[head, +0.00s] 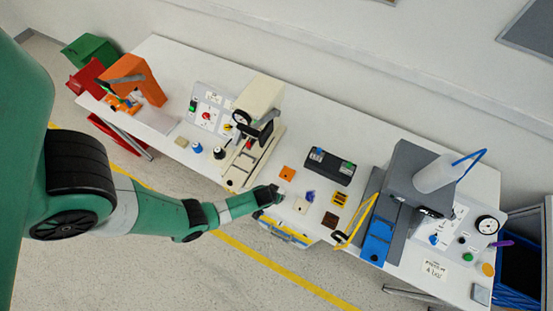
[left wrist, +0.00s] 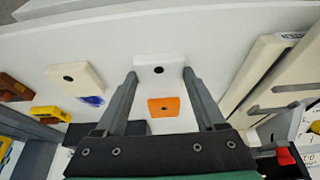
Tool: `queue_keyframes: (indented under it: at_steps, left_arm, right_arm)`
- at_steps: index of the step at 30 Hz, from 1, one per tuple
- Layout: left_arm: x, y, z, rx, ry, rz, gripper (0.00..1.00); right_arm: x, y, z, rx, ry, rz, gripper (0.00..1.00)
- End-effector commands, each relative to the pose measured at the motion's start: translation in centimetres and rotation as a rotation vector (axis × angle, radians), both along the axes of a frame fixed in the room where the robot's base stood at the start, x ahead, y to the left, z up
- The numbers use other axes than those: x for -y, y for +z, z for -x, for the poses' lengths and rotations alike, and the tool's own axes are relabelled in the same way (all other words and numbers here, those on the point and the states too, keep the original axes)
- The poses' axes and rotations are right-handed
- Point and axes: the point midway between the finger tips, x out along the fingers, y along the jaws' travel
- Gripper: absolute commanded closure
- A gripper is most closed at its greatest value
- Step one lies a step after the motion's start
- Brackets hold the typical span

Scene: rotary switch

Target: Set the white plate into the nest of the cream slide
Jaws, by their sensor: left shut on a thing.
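In the head view my left gripper (head: 280,193) is over the front part of the table, to the right of the cream slide's front end; the plate is hard to make out there. The cream slide (head: 240,172) runs forward from beneath the cream press. In the left wrist view a long cream part (left wrist: 262,72), likely the slide, lies right of the gripper. My right gripper is not in view.
An orange plate (head: 287,173), a cream plate (head: 301,206), a yellow piece (head: 339,199) and a brown piece (head: 329,220) lie near the gripper. A black box (head: 328,167) stands behind them. The cream press (head: 260,95) rises over the slide; a grey machine (head: 408,175) stands right.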

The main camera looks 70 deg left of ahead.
Motion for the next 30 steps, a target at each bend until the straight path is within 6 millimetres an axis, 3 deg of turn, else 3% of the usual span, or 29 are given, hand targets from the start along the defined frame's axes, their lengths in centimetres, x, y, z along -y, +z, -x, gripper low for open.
queue_keyframes:
  at_steps: [11,17,24,30]
  left_arm:
    - [0.0,0.6,0.0,0.001,0.0,-0.001,0.83]
    - [0.0,3.9,0.0,0.003,0.001,-0.001,0.83]
    - [0.4,10.4,5.5,-0.001,0.003,0.001,0.83]
    - [0.8,11.7,11.0,-0.002,0.006,0.001,0.83]
  right_arm:
    - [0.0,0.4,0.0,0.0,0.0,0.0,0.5]
    - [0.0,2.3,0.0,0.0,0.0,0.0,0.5]
    - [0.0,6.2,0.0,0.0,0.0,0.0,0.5]
    - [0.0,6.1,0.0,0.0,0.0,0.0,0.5]
